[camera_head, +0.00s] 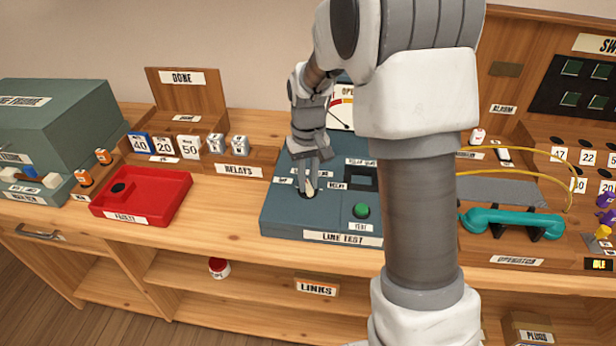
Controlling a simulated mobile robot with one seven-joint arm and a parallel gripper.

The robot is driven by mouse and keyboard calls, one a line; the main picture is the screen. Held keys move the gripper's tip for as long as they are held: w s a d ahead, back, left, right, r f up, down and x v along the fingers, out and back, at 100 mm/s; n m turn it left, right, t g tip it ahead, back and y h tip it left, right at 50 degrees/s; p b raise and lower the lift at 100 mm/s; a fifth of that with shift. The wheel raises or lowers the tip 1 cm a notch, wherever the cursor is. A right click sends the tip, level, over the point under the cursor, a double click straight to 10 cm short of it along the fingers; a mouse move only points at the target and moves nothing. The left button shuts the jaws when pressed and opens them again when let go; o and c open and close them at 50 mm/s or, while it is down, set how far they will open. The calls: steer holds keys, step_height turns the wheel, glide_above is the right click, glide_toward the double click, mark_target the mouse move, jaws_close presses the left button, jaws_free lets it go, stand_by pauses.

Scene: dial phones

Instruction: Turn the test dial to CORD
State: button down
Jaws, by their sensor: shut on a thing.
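The line test box (325,226) is a dark blue-grey unit on the bench in the middle of the head view. My gripper (309,186) points down over its left part and is shut on the test dial (309,193), of which a pale pointer shows between the fingers. Small white labels sit around the dial; one to its right seems to read RELAY, and the others are too small or covered to read. Which label the pointer faces cannot be told. A green TEST button (361,211) is to the right of the dial, below a dark window (361,178).
A red FAULTY tray (165,208) and the relays rack (235,157) stand to the left. A teal handset (512,222) and yellow cords are on the right. A gauge (341,110) behind the box is partly hidden by my arm.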

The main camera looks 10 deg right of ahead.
mark_target(308, 185)
steer(key=shift+m, duration=0.4)
steer(key=c, duration=0.8)
jaws_free()
steer(key=shift+r, duration=0.1)
step_height(308, 185, up, 17)
steer(key=p, duration=0.3)
steer(key=shift+r+p, duration=0.15)
steer(key=shift+p, duration=0.15)
